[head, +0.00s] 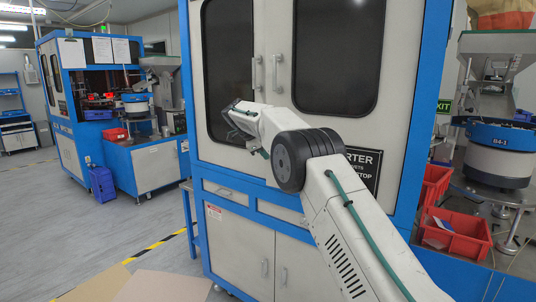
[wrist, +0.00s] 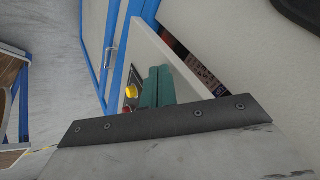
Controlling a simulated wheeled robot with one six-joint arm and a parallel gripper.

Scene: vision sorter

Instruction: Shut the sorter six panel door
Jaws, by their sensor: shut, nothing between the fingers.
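The sorter (head: 284,192) is a tall white cabinet with a blue frame. Its upper front has two pale doors with dark windows, a left door (head: 265,50) and a right door (head: 340,125), each with a handle near the middle. In the wrist view, a pale panel edge (wrist: 166,53) stands beside a dark gap showing the inside; I cannot tell which door this is. My gripper (wrist: 158,87) has green fingers, shut and empty, close to that panel; contact is unclear. In the head view my wrist is in front of the left door, and its fingertips are hard to make out.
Yellow and red buttons (wrist: 130,93) show near the fingers in the wrist view. Lower cabinet doors (head: 264,262) are below. Red bins (head: 455,232) and a round feeder (head: 498,150) stand at right. Another blue machine (head: 62,110) is at left, with open floor between.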

